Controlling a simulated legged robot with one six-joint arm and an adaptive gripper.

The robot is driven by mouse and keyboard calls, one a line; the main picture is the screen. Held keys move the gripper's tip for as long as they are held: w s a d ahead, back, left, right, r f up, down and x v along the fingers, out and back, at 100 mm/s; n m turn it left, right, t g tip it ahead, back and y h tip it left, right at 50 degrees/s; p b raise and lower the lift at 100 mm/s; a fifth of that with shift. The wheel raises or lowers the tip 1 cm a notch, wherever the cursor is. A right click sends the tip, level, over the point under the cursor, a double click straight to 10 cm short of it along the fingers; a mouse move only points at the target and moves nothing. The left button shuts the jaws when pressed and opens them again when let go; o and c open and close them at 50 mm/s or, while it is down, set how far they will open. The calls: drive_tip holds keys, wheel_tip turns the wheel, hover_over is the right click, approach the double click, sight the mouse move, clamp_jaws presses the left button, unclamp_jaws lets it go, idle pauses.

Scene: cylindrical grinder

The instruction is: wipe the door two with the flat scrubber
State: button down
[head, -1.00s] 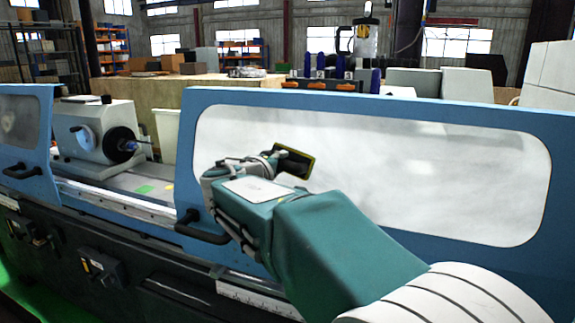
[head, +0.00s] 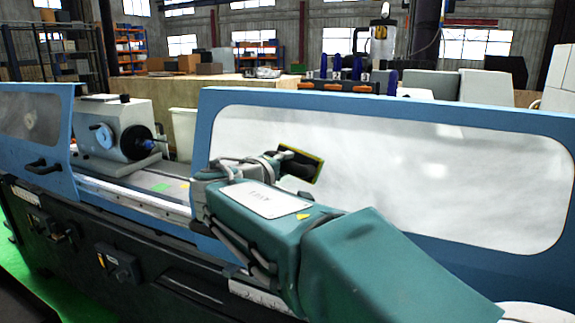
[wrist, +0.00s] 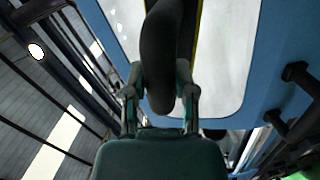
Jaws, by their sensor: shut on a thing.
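The flat scrubber (head: 301,164) has a dark pad with a yellow edge and a dark handle. My gripper (head: 268,163) is shut on its handle. In the wrist view, the dark handle (wrist: 160,60) lies between the two fingers of my gripper (wrist: 160,82), and the yellow edge runs behind it. The blue door with a large cloudy window (head: 400,175) stands behind the scrubber, which shows in front of the window's left part. I cannot tell whether the pad touches the glass. My arm hides the door's lower left part.
A second blue door (head: 62,135) with a black handle (head: 42,167) is at the left. Between the doors the grinder's grey headstock (head: 120,128) and bed lie open. A black door handle (wrist: 298,72) shows at right in the wrist view.

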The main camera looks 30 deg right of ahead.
drive_tip(key=shift+s+a+r, duration=0.1)
drive_tip(key=shift+s+a, duration=0.1)
drive_tip(key=shift+a, duration=0.05)
drive_tip(key=shift+r+v, duration=0.25)
drive_tip(key=shift+v, duration=1.05)
